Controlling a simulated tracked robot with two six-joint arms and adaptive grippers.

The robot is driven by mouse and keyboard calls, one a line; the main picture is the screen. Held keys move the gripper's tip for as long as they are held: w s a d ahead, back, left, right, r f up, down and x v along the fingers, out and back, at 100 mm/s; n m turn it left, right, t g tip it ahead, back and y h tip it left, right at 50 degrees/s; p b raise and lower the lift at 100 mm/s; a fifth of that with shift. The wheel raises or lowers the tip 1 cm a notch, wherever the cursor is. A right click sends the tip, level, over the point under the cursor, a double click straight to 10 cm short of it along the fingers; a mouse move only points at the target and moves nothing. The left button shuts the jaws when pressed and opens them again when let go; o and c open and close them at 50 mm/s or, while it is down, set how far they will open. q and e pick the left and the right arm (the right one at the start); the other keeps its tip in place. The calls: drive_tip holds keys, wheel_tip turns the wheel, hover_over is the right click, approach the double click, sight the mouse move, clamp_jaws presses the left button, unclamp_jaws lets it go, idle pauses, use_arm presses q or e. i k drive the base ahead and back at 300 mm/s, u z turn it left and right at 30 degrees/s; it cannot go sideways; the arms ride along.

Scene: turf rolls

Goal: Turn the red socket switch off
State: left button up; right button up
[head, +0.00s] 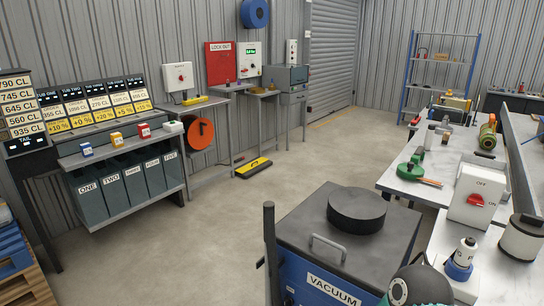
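A white switch box (473,190) stands on the right-hand bench, with OFF printed at its upper part and ON at its right. A red rotary switch (475,201) sits on its front, and its grip looks roughly level, towards the ON mark. A smaller white box with a red knob (183,78) hangs on the left wall; its setting is too small to read. Neither of my grippers shows in the head view.
A blue vacuum (330,285) with a dark top stands at front centre, close to the bench. A teal and black tool (415,286) is at the bottom edge. A white canister (521,240) and blue-white bottle (461,262) stand near the switch box.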

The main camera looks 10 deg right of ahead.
sight(475, 199)
drive_tip(key=u, duration=0.9)
drive_tip(key=i, duration=0.15)
drive_tip(key=z, duration=2.65)
drive_tip(key=k, duration=0.85)
drive_tip(key=z, duration=0.2)
drive_tip(key=i, duration=0.85)
drive_tip(key=u, duration=0.1)
